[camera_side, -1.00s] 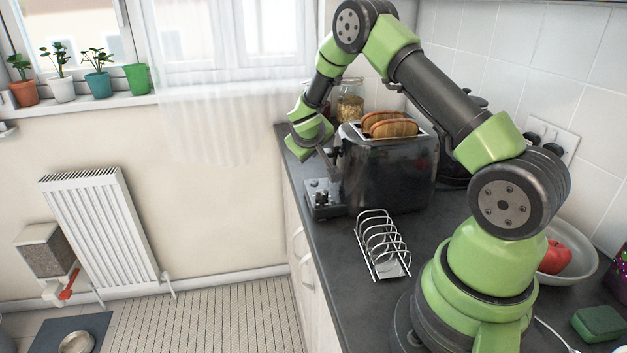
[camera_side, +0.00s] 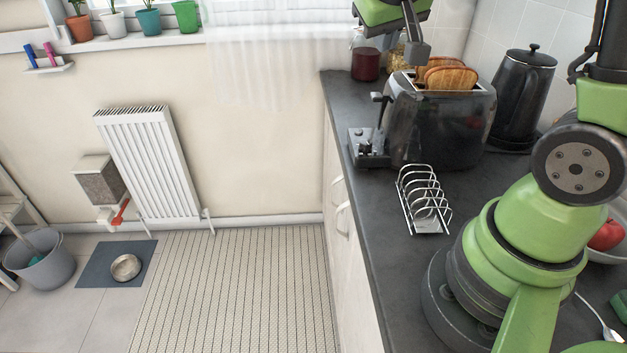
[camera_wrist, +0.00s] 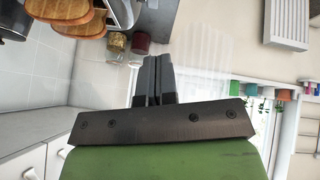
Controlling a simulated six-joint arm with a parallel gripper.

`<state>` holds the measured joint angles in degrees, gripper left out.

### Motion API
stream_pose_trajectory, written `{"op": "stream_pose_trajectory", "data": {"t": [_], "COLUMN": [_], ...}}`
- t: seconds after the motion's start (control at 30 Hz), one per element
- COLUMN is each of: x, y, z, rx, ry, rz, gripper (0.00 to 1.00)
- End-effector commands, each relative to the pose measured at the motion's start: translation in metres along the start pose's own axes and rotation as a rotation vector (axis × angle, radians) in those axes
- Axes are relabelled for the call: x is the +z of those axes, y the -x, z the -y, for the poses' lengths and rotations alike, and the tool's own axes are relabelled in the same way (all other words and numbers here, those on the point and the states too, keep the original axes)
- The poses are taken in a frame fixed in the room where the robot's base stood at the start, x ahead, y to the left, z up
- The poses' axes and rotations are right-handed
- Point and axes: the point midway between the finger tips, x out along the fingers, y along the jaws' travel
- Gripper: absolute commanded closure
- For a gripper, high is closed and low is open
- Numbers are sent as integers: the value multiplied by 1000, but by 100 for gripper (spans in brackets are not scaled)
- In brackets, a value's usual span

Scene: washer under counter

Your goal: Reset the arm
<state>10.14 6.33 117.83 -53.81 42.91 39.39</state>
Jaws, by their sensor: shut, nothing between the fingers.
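My gripper (camera_side: 417,52) is at the top of the side view, fingers pointing down, shut and empty. In the picture its fingers overlap the area just above the toaster; I cannot tell the exact gap. In the wrist view, the two dark fingers of my gripper (camera_wrist: 151,68) lie together with nothing between them. The black toaster (camera_side: 440,125) stands on the counter with two browned slices of bread (camera_side: 449,77) showing in its slots. The slices also show at the upper left of the wrist view (camera_wrist: 60,10). Part of my arm is out of the side view.
A wire toast rack (camera_side: 424,200) stands in front of the toaster. A black kettle (camera_side: 523,95) is to the right behind it, and jars (camera_side: 366,62) stand behind. A bowl (camera_side: 612,250) with a red fruit is at the right. The counter (camera_side: 385,255) is clear left of my base.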

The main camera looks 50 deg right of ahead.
Motion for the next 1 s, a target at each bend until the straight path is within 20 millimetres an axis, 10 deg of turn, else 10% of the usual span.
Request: {"op": "stream_pose_trajectory", "data": {"t": [0.4, 1.0], "x": [117, 144], "y": [126, 148], "z": [24, 32], "rx": [-541, -699], "ry": [-40, -24], "rz": [48, 43], "gripper": [100, 100]}}
